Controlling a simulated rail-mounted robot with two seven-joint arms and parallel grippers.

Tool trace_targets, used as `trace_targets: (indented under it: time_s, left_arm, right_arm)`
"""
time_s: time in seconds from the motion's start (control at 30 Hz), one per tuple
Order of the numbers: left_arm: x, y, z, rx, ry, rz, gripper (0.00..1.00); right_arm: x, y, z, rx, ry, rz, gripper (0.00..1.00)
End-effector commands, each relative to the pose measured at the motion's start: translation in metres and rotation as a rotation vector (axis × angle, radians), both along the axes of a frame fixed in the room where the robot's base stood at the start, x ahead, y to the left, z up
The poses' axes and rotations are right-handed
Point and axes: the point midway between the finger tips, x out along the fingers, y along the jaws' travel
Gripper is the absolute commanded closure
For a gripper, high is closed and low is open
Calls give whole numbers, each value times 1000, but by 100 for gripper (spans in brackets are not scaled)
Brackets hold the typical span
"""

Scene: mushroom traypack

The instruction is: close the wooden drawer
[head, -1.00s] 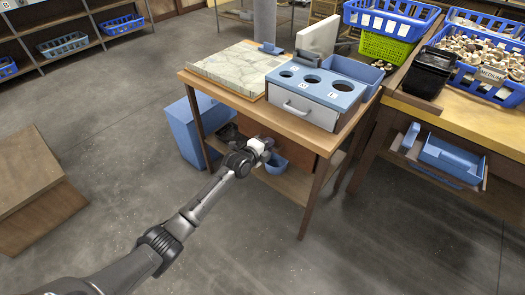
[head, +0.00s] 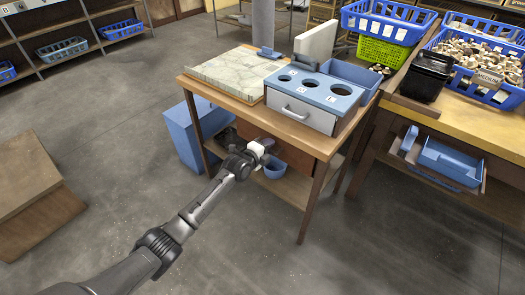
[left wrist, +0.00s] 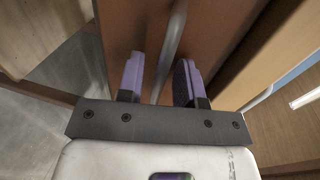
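The reddish-brown wooden drawer front (head: 290,155) is under the top of the middle table, partly behind my left gripper. In the left wrist view the drawer front (left wrist: 122,30) fills the upper middle, with a grey bar handle (left wrist: 172,50) across it. My left gripper (head: 265,150) is at the drawer front. Its purple fingers (left wrist: 160,80) are apart, with the handle lying between them in the picture; contact cannot be told. How far the drawer stands out is hidden. My right gripper is not in view.
On the table (head: 235,105) stand a stone slab (head: 228,73) and a grey box with a handled front (head: 300,112). A blue bin (head: 185,135) stands beside the table. A side table at right has a blue tray (head: 450,160) below its top. The front floor is clear.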

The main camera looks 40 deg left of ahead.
Motion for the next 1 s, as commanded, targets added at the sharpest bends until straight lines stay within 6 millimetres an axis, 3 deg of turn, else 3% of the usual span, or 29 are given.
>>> trace_targets:
  time_s: [0.17,0.7,1.0]
  left_arm:
    - [-17,1,6,3,3,-1,67]
    - [-110,1,25,1,4,-1,67]
    - [-132,2,27,1,1,0,67]
  right_arm:
    - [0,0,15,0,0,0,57]
    - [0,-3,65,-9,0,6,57]
    - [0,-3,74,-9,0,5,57]
